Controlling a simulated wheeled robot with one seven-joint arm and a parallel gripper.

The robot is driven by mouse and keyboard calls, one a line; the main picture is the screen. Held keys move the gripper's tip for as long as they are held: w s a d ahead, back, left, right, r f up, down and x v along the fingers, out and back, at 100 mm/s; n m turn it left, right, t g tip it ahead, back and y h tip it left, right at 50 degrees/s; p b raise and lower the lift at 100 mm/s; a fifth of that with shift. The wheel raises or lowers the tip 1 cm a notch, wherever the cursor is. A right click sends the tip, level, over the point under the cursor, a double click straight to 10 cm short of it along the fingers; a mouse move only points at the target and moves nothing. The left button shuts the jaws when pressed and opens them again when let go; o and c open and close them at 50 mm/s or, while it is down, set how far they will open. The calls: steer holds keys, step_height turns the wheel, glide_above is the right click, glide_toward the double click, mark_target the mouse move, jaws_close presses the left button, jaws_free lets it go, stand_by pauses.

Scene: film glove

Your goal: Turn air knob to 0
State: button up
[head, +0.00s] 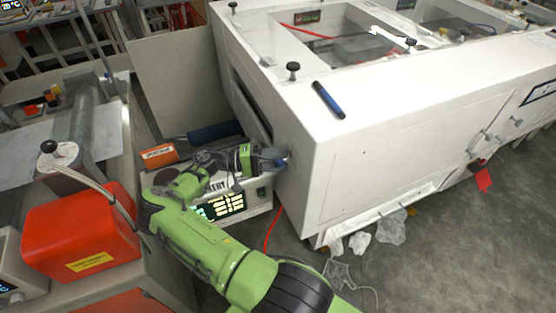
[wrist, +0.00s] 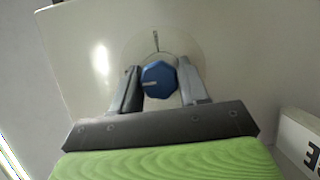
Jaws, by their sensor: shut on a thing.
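The air knob (wrist: 158,80) is blue and faceted, with a pale pointer line on its face toward the left in the wrist view. It sits on a round, pale dial plate (wrist: 182,46) on the white machine panel, with a dark mark above the knob. My gripper (wrist: 160,84) is shut on the knob, one finger on each side. In the head view my gripper (head: 268,160) reaches the end face of the white machine (head: 345,150), and the knob (head: 281,163) shows only as a small bit of blue. The dial's other markings cannot be read.
A control box with lit displays (head: 220,206) stands below my arm. A red case (head: 80,232) sits on the left bench. A blue pen-like object (head: 328,100) lies on the machine's top. Scraps of clear film (head: 390,228) lie on the floor at right.

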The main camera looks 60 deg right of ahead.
stand_by(0.3)
steer(key=o, duration=1)
steer(key=shift+c, duration=0.2)
steer(key=b+v, duration=0.3)
steer(key=v, duration=1.2)
steer(key=shift+w+a, duration=0.25)
steer(key=shift+w, duration=0.05)
